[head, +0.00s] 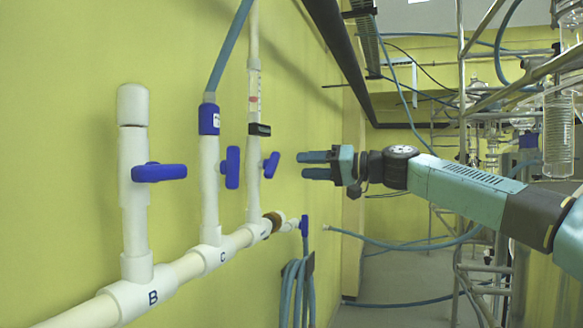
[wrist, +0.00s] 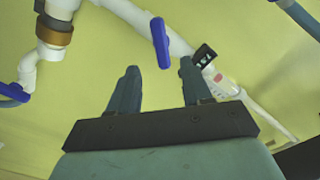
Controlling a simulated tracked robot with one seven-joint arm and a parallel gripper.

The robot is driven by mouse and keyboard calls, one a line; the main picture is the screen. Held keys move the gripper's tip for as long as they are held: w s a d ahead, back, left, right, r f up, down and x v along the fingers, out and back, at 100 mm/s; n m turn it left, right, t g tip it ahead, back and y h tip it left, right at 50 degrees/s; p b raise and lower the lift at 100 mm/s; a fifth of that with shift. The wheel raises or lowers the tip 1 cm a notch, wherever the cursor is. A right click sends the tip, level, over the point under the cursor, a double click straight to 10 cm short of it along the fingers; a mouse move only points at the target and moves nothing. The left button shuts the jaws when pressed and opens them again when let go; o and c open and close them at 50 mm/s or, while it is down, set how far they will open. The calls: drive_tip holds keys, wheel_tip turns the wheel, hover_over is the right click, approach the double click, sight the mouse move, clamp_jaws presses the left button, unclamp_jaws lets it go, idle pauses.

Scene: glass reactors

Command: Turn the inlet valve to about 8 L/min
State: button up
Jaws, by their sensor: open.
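A white pipe with a clear flow meter (head: 254,95) has a blue valve handle (head: 271,165) below the meter; I take it as the inlet valve. The handle is tilted slightly in the head view. My gripper (head: 300,165) is open and empty, to the right of this handle, its fingers pointing left at it. In the wrist view the handle (wrist: 160,43) lies just beyond the gap between the open fingertips (wrist: 159,68), apart from them. The meter's black collar (wrist: 204,56) shows beside the right finger. The meter's reading is too small to tell.
Blue valve handles on pipes B (head: 160,172) and C (head: 232,167) stand nearer along the yellow wall. A brown fitting (head: 272,221) and coiled blue hose (head: 297,285) are below. Metal racks with glassware (head: 558,130) stand at the right.

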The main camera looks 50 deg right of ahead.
drive_tip(key=v, duration=0.5)
drive_tip(key=shift+s+d, duration=0.1)
drive_tip(key=shift+s, duration=0.1)
idle(0.7)
